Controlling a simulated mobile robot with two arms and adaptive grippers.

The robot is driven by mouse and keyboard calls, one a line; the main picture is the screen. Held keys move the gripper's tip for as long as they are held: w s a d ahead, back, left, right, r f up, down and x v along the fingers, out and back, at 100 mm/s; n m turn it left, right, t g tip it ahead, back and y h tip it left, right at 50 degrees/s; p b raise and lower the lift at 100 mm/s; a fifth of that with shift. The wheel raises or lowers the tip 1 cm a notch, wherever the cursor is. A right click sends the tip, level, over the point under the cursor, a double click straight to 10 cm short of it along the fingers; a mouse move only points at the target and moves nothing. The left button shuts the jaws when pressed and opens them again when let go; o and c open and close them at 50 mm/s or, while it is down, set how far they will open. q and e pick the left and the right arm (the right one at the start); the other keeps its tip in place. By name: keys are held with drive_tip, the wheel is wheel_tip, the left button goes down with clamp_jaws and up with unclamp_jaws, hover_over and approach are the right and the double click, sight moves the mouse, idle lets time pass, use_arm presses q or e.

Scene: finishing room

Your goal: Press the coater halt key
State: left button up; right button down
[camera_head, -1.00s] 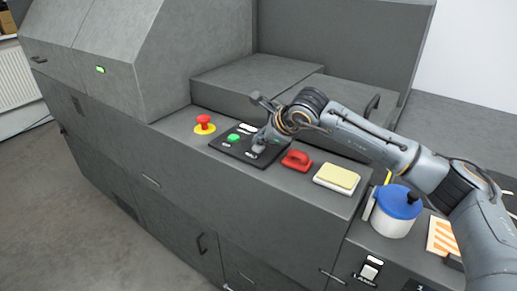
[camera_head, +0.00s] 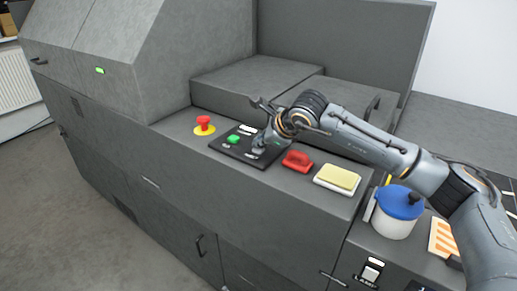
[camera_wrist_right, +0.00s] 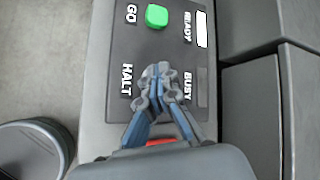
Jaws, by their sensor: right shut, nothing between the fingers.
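The dark control panel (camera_head: 229,146) lies on the grey machine top, with a green GO key (camera_head: 233,139). In the right wrist view the GO key (camera_wrist_right: 157,16) is at the top, and the HALT label (camera_wrist_right: 126,81) is left of my fingertips, with BUSY to their right. My right gripper (camera_head: 259,150) is shut and empty, pointing down at the panel's HALT end. Its fingertips (camera_wrist_right: 158,72) cover the spot between HALT and BUSY. The halt key itself is hidden behind them, and I cannot tell whether they touch it. My left gripper is out of view.
A red mushroom button on a yellow base (camera_head: 204,125) stands left of the panel. A red object (camera_head: 297,160) sits close right of the gripper, then a yellow pad in a white holder (camera_head: 338,179). A white pot with a blue lid (camera_head: 396,222) stands further right.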

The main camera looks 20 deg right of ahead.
sight(261, 150)
drive_tip(key=shift+f, duration=0.15)
drive_tip(key=shift+r, duration=0.9)
drive_tip(key=shift+r, duration=0.1)
drive_tip(key=shift+r+p, duration=1.25)
drive_tip(key=shift+r, duration=1.2)
drive_tip(key=shift+f, duration=0.1)
